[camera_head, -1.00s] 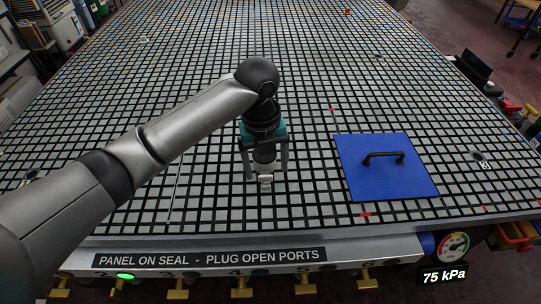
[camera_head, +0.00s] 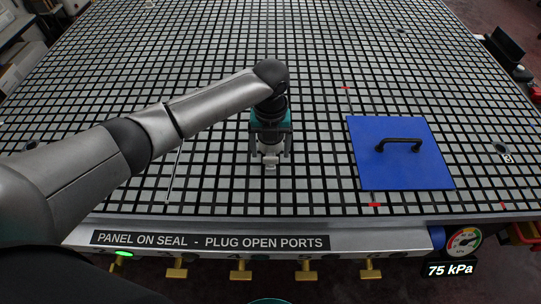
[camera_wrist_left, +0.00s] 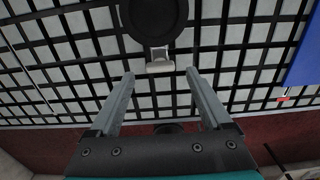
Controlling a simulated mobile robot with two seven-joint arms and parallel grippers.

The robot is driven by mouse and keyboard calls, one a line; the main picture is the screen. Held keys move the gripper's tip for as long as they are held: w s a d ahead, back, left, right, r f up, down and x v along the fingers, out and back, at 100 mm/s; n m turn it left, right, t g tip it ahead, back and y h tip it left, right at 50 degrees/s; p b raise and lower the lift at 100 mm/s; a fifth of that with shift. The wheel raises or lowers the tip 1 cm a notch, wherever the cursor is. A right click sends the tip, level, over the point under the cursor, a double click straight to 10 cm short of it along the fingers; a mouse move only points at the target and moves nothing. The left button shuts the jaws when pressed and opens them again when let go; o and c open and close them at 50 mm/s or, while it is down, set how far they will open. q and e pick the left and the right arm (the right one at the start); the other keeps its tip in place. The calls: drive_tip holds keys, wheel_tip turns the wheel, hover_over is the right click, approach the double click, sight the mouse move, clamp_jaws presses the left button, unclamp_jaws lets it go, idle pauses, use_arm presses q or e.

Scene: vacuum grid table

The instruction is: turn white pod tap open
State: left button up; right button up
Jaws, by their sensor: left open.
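The white pod (camera_head: 271,148) stands on the grid table between the fingers of my left gripper (camera_head: 271,153) in the head view. Its small pale tap (camera_head: 270,166) points toward the table's front edge. In the left wrist view the tap (camera_wrist_left: 159,62) sticks out from under a dark round part (camera_wrist_left: 153,15) at the top. My left gripper (camera_wrist_left: 160,74) is open, with one finger to each side of the tap and nothing visibly held. Whether a finger touches the pod cannot be told. My right gripper is not in view.
A blue panel (camera_head: 400,170) with a black handle (camera_head: 400,144) lies to the right. A thin pale rod (camera_head: 174,172) is on the left. Several brass handles (camera_head: 241,270) line the front edge below a label (camera_head: 210,241). A gauge (camera_head: 463,241) reads 75 kPa. Much of the grid is clear.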

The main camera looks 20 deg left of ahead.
sight(271, 161)
use_arm(q)
drive_tip(key=shift+f, duration=1.45)
drive_tip(key=shift+c, duration=0.2)
clamp_jaws()
